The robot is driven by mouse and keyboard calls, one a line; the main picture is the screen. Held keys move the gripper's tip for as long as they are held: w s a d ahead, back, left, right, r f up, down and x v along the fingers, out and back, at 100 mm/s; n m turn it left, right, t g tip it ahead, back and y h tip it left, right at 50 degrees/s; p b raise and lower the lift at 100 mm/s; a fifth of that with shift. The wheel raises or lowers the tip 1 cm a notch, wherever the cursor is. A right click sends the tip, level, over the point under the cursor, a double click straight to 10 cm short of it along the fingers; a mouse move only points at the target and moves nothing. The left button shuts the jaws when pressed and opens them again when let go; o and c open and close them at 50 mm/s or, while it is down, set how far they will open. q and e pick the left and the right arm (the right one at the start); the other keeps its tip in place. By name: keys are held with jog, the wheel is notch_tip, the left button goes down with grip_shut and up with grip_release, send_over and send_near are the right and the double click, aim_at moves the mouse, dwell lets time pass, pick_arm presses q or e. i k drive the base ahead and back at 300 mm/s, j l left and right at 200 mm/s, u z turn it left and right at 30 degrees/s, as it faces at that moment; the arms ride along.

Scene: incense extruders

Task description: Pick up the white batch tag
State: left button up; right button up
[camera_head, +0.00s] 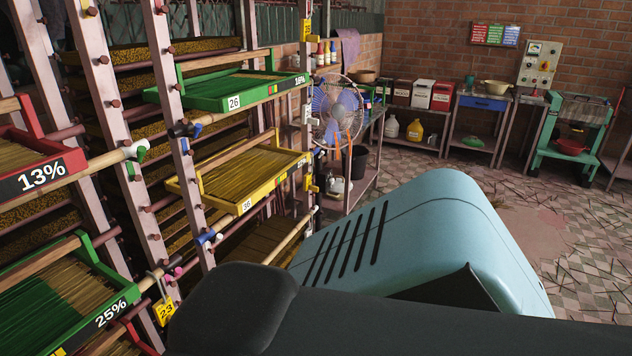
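Small white number tags show on the drying rack at the left. One white tag reading 26 (234,102) is on the front of a green tray (205,99). Another white tag reading 36 (246,205) is on the front of a yellow tray (222,195), lower down. A small pale tag (307,114) hangs on the rack's right post; I cannot read it. I cannot tell which of these is the batch tag. Neither of my grippers is in view.
The rack (103,95) has protruding pegs and rods. Yellow tags (164,310) hang on it. A large pale-blue vented casing (430,235) and dark shapes block the lower middle. A fan (337,108) and worktables stand behind. Open floor (590,235) with scattered sticks lies at right.

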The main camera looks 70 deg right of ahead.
aim_at(307, 232)
jog(key=z, duration=2.35)
jog(key=u, duration=0.65)
jog(key=i+l+u, duration=0.1)
jog(key=l+u, duration=0.15)
jog(key=i+l+u, duration=0.1)
jog(key=l+u, duration=0.4)
jog(key=i+l+u, duration=0.2)
jog(key=l, duration=0.3)
jog(key=l+u, duration=0.2)
jog(key=l, duration=0.3)
jog(key=l+u, duration=0.15)
jog(key=l, duration=0.8)
jog(key=k+l+u, duration=0.15)
jog(key=l, duration=0.8)
